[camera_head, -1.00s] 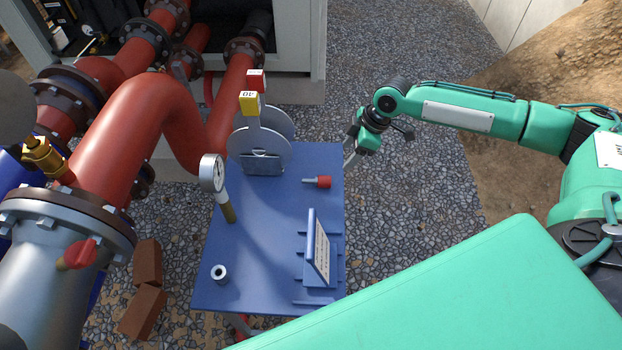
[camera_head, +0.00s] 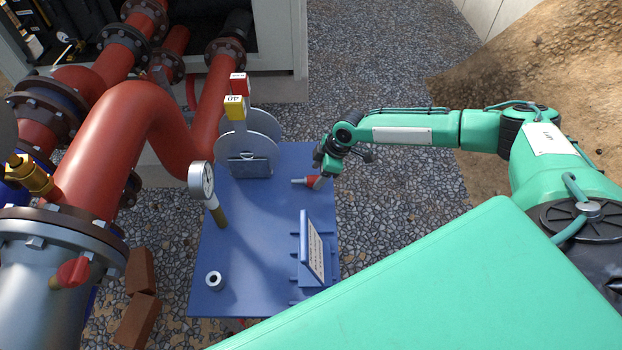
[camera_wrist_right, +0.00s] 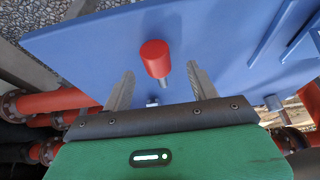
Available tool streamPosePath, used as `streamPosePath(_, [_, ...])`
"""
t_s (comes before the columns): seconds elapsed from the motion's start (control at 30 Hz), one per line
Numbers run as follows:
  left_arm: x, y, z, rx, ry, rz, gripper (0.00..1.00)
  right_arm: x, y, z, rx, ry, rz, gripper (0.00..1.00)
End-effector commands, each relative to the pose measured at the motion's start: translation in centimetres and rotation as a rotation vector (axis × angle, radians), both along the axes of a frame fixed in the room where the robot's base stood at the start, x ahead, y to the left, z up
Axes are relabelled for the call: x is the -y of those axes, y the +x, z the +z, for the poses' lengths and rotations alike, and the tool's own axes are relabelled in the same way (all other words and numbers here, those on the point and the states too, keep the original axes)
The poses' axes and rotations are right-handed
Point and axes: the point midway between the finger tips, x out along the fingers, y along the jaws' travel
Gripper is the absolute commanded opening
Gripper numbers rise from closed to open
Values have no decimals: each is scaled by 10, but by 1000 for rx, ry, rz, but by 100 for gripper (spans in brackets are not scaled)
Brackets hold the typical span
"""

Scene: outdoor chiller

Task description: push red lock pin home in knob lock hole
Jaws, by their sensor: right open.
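The red lock pin (camera_head: 312,181), with a red head and grey shank, lies on the blue table near its right edge. In the wrist view its red head (camera_wrist_right: 155,58) shows between and just beyond the two fingers, touching neither as far as I can see. My right gripper (camera_head: 322,178) is open and empty at the pin's head end. It also shows open in the wrist view (camera_wrist_right: 160,88). Two round grey discs (camera_head: 248,152) stand at the table's back with yellow and red tags above. I cannot make out the knob's lock hole. My left gripper is not in view.
Large red pipes (camera_head: 110,125) stand close on the left. Gravel ground lies free on the right.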

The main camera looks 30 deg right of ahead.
Motion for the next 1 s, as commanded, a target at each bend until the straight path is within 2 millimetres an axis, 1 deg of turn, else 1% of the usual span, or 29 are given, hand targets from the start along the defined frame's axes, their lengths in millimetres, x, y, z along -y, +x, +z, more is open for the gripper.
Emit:
streamPosePath(0.03, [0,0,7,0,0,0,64,-2,3,-3,-1,1,-1,60])
streamPosePath(0.1, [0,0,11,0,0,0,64,-3,6,-11,0,-1,1,60])
streamPosePath(0.2, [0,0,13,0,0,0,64,-7,7,-24,-1,0,0,60])
streamPosePath(0.3, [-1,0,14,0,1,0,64,-9,8,-30,0,0,0,60])
streamPosePath(0.53, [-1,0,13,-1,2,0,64,-9,8,-32,0,0,0,60])
streamPosePath(0.57, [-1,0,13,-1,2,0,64,-9,8,-32,0,0,0,56])
streamPosePath(0.6, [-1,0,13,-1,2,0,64,-9,8,-32,0,0,0,48])
streamPosePath(0.67, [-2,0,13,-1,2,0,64,-9,8,-32,0,0,0,36])
streamPosePath(0.7, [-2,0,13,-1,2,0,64,-9,8,-32,0,0,0,28])
streamPosePath(0.8, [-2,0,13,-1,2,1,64,-9,8,-32,0,0,0,9])
streamPosePath(1.0, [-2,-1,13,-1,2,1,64,-9,8,-31,1,0,0,9])
